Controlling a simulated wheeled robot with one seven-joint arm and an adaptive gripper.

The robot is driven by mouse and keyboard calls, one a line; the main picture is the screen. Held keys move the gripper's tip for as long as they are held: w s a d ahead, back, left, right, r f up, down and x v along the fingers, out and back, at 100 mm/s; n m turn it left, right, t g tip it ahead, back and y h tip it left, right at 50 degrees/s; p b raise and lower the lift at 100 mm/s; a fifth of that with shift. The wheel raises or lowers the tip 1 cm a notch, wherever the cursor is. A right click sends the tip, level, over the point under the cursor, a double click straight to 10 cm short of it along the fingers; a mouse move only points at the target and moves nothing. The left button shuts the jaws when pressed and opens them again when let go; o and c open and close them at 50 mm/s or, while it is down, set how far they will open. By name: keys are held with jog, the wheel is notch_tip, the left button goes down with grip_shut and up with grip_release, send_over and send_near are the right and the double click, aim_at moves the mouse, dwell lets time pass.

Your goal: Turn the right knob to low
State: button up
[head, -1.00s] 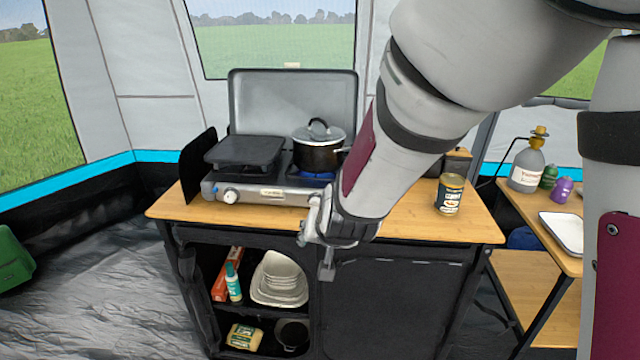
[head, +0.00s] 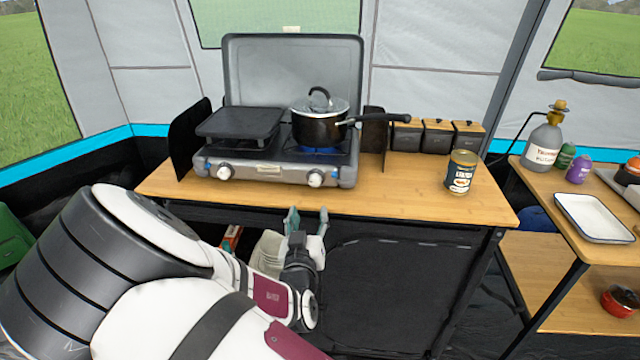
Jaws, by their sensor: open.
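The camp stove (head: 262,172) stands on the wooden counter with its lid up. Its right knob (head: 315,178) is white and faces the front; its exact pointer angle is too small to read. The left knob (head: 224,172) is also white. A blue flame (head: 322,151) shows under the black pot (head: 319,126) on the right burner. My gripper (head: 307,222) is open and empty, fingers pointing up, in front of and below the counter's front edge. It is below the right knob, slightly to its left, and apart from it.
The wooden counter (head: 400,195) has free room right of the stove. A can (head: 461,172) and several dark canisters (head: 437,136) stand there. The pot handle (head: 383,119) sticks out right. A black griddle (head: 240,122) covers the left burner. A side table holds a white tray (head: 594,217).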

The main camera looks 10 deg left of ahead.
aim_at(315, 183)
jog(key=w+b, duration=0.1)
jog(key=w, duration=1.2)
jog(key=shift+w+a, duration=0.1)
jog(key=shift+w, duration=0.15)
grip_shut()
